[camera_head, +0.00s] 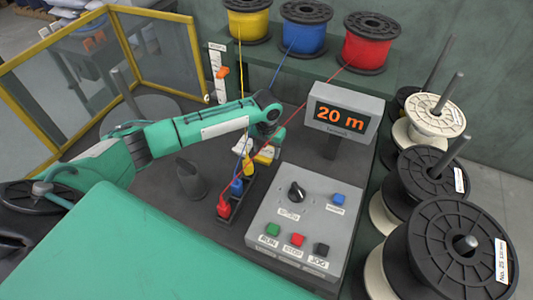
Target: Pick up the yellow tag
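The yellow tag (249,166) stands at the far end of a dark holder on the bench, with a blue tag (237,187) and a red tag (224,209) nearer in the same row. A thin wire in each tag's own colour runs up toward the spools. My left gripper (254,151) points down at the yellow tag from above. Its pale fingertips appear apart, one on either side of the tag's top. Contact is too small to make out. My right gripper is not in view.
A grey control box (305,222) with a knob and several buttons stands right of the holder. A display (343,115) reads 20 m. Yellow, blue and red spools stand behind. Large black spools (449,252) fill the right. A dark cone (190,178) stands left of the holder.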

